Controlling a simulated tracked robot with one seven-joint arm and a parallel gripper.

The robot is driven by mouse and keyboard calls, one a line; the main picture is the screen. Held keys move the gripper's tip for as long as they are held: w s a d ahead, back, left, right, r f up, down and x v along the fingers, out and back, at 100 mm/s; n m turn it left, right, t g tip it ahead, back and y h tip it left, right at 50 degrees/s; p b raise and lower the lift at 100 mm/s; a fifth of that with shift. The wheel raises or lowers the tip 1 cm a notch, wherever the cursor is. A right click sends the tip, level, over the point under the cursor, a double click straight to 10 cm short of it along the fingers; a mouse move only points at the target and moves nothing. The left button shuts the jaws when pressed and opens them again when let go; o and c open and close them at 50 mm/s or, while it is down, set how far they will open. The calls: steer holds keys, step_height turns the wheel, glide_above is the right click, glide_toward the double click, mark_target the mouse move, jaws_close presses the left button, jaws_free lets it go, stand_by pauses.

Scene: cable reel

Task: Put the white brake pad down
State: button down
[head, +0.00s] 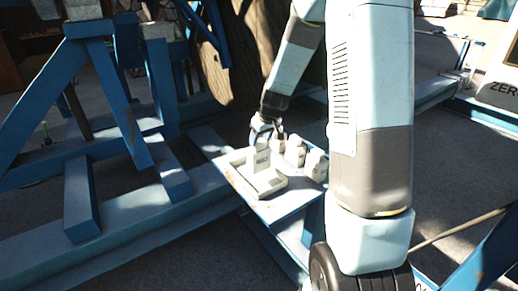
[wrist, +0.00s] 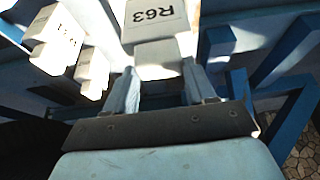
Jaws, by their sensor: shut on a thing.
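The white brake pad (wrist: 158,50) is between the two fingers of my gripper (wrist: 160,82) in the wrist view. Its upper face carries the dark marking "R63". In the head view my gripper (head: 267,133) is at the top of the pad (head: 260,160), which stands roughly upright over a shallow pale tray (head: 268,190). I cannot tell whether the pad's lower edge touches the tray floor. The fingers are shut on the pad's narrower end.
Two white blocks (head: 295,151) (head: 315,166) stand right of the tray on a blue platform (head: 290,208); similar marked blocks (wrist: 55,38) (wrist: 92,72) show left in the wrist view. A large wooden reel (head: 235,65) stands behind. Blue frame beams (head: 125,110) are at left.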

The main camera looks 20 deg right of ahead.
mark_target(258, 156)
steer(key=shift+w+f, duration=1.2)
steer(key=shift+f, duration=0.3)
steer(key=shift+w+f, duration=0.15)
steer(key=shift+f, duration=1.55)
steer(key=shift+c, duration=1.9)
jaws_free()
